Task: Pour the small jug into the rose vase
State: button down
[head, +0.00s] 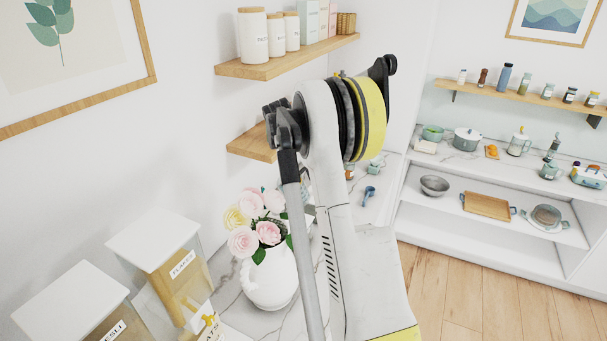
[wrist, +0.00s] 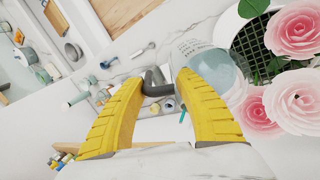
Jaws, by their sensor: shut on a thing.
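The white rose vase (head: 270,282) stands upright on the marble counter in the head view, with pink and cream roses (head: 243,242) in it. In the wrist view its open mouth, with a dark grid (wrist: 258,42) across it, shows at the upper right beside the roses (wrist: 298,98). My gripper (wrist: 162,84) is shut on the grey handle of the small jug. The jug's pale, see-through body (wrist: 212,66) is beside the right finger, close to the vase mouth. Its contents are unclear. In the head view my arm hides the gripper and most of the jug.
Clear storage boxes with white lids (head: 153,238) stand left of the vase. A wooden wall shelf (head: 285,60) with white canisters hangs above. A blue scoop-like item (head: 369,193) lies on the counter beyond my arm. White shelving (head: 490,205) with kitchenware stands at the right.

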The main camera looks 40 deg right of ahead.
jog(key=shift+a+f+h+b, duration=0.25)
jog(key=shift+f+h+b, duration=0.7)
jog(key=shift+f, duration=0.2)
jog(key=shift+a+r+h, duration=0.3)
jog(key=shift+r+h, duration=0.1)
jog(key=shift+h, duration=0.35)
jog(key=shift+a+r+h, duration=0.25)
jog(key=shift+r+h, duration=0.15)
jog(key=shift+h, duration=0.3)
jog(key=shift+a+r+h+b, duration=0.35)
jog(key=shift+h+b, duration=0.35)
jog(key=shift+b, duration=1)
jog(key=shift+a+r+h+b, duration=0.95)
jog(key=shift+h+b, duration=0.45)
jog(key=shift+b, duration=1.95)
dwell(0.3)
